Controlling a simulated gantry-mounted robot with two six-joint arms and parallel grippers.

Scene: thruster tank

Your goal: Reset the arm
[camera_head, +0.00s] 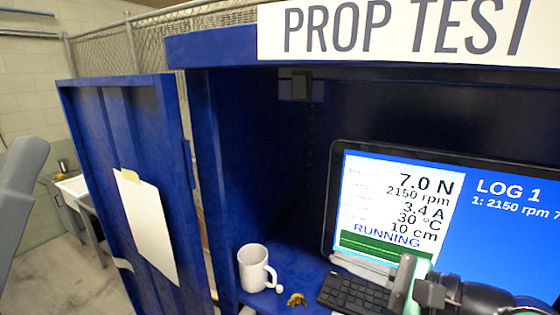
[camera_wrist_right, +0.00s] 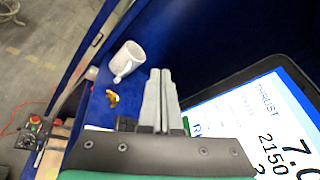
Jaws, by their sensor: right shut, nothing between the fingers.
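My right gripper (camera_head: 404,268) is low in the head view, in front of the screen's lower part and to the right of the keyboard. In the right wrist view its two grey fingers (camera_wrist_right: 161,74) lie side by side, shut, with nothing between them. They point into the blue cabinet and look clear of the mug and screen. A grey link of my left arm shows at the left edge of the head view; its gripper is out of view.
A blue cabinet (camera_head: 262,170) with an open door holds a white mug (camera_head: 252,270), a small yellow-brown object (camera_head: 297,300), a black keyboard (camera_head: 350,294) and a large screen (camera_head: 400,200) reading "RUNNING". A control box with a red button (camera_wrist_right: 36,120) shows in the wrist view.

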